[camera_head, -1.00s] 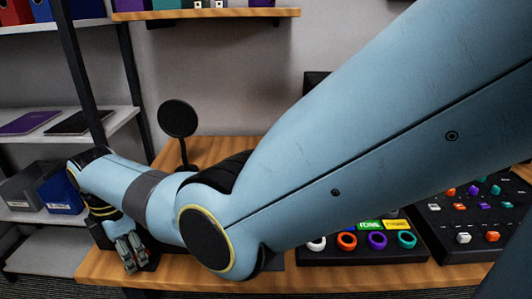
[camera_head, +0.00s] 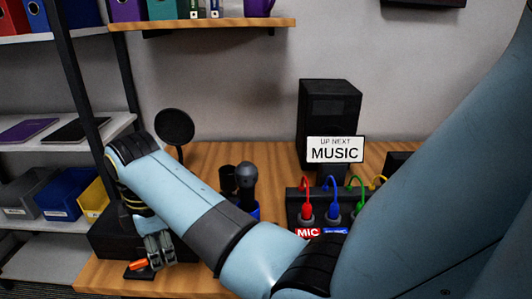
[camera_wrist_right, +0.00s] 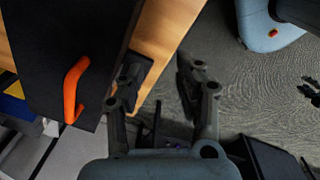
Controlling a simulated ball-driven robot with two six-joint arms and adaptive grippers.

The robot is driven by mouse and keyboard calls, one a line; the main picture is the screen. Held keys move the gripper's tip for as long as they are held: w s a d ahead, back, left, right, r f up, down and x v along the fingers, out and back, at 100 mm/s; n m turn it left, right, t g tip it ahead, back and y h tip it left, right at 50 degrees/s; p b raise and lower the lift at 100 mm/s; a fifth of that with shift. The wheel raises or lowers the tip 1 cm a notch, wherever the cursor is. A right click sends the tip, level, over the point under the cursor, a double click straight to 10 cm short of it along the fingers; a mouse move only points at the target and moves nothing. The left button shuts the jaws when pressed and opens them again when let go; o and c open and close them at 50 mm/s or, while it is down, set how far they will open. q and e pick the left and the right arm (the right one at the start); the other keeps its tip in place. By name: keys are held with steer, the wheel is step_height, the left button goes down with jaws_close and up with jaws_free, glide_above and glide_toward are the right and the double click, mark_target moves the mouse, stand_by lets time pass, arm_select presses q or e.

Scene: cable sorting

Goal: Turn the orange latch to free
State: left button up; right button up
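The orange latch (camera_head: 138,264) shows at the lower left of the head view, beside a dark box at the desk's left end. In the right wrist view, the latch (camera_wrist_right: 72,92) is a bent orange handle against a black panel, left of the fingers. My right gripper (camera_head: 160,255) is just right of the latch in the head view, fingers pointing down. In the right wrist view, my right gripper (camera_wrist_right: 158,78) has its fingers spread with nothing between them, apart from the latch. My left gripper is not in view.
A black box (camera_head: 112,232) stands beside the gripper. A round black disc on a stand (camera_head: 174,127), a microphone (camera_head: 246,180), a MUSIC sign (camera_head: 335,150) and a panel with coloured cables (camera_head: 293,208) are on the desk. Shelves with bins (camera_head: 62,195) stand left.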

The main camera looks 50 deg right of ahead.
steer(key=s+d+m, duration=0.1)
steer(key=s, duration=0.2)
steer(key=s+d+f+m, duration=0.1)
steer(key=s+m, duration=0.1)
steer(key=s+d+m+t, duration=0.1)
steer(key=s+d, duration=0.1)
steer(key=s, duration=0.1)
steer(key=shift+s+f+m, duration=0.25)
steer(key=shift+s+m, duration=0.05)
steer(key=s+d+f+m, duration=0.1)
steer(key=s+m, duration=0.2)
steer(key=s, duration=0.3)
steer(key=s+d+f+m+t, duration=0.1)
steer(key=s+d+m, duration=0.1)
steer(key=s, duration=0.3)
steer(key=shift+s+f+m+h+b, duration=0.35)
steer(key=shift+s+m+h, duration=0.05)
steer(key=shift+m, duration=0.2)
steer(key=shift+o, duration=0.5)
steer(key=shift+d, duration=0.1)
